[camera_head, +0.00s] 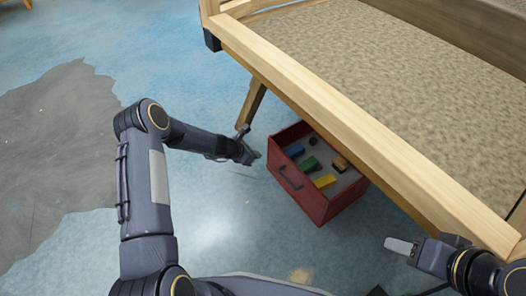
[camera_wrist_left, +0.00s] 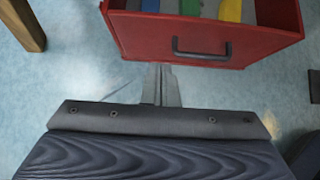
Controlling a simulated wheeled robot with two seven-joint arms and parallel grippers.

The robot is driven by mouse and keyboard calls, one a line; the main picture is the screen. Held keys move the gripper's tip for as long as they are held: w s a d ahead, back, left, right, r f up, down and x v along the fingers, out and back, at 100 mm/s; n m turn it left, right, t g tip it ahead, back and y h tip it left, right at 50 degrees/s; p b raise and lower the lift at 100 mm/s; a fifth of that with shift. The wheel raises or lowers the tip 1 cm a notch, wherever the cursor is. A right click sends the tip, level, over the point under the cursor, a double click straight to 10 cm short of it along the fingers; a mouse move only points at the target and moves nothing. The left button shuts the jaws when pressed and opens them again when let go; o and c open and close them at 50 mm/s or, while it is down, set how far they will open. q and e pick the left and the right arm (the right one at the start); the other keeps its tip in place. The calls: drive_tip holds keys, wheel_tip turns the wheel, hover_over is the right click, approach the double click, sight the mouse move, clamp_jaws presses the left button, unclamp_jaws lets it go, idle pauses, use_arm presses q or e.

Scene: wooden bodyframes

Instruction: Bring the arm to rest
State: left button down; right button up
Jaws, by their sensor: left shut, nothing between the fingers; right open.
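My left arm reaches in from the left in the head view, bent at a high elbow. Its gripper (camera_head: 252,156) is shut and empty, just left of a red drawer (camera_head: 318,205). In the left wrist view the shut fingers (camera_wrist_left: 162,78) point at the drawer front (camera_wrist_left: 140,35), left of its dark handle (camera_wrist_left: 202,52). The handle is not between them. My right gripper (camera_head: 400,246) is at the lower right of the head view, open, near the wooden frame's edge, with nothing seen in it; one finger shows clearly.
The open drawer holds several blocks, among them blue (camera_head: 294,151), green (camera_head: 310,164) and yellow (camera_head: 325,181). A wooden frame (camera_head: 330,100) with a carpet-like top overhangs it on the right. A wooden leg (camera_head: 252,102) stands behind my left gripper. The blue floor (camera_head: 60,45) at left is free.

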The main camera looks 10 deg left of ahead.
use_arm(q)
drive_tip(key=s+r+m, duration=0.2)
drive_tip(key=r+m, duration=0.2)
drive_tip(key=r, duration=0.5)
drive_tip(key=s+r+m, duration=0.2)
drive_tip(key=r+m, duration=0.1)
drive_tip(key=r, duration=0.6)
drive_tip(key=s+r+m, duration=0.7)
drive_tip(key=s+r, duration=0.3)
drive_tip(key=r, duration=0.2)
drive_tip(key=s+a+r+m+y, duration=0.1)
drive_tip(key=s+m, duration=0.5)
drive_tip(key=s, duration=0.7)
drive_tip(key=s+a+r+m+y, duration=0.15)
drive_tip(key=s+m, duration=0.45)
drive_tip(key=s, duration=0.7)
wheel_tip(320, 180, up, 33)
drive_tip(key=g+p, duration=0.1)
drive_tip(key=p, duration=3.2)
drive_tip(key=shift+d+r, duration=0.2)
drive_tip(key=shift+d, duration=0.05)
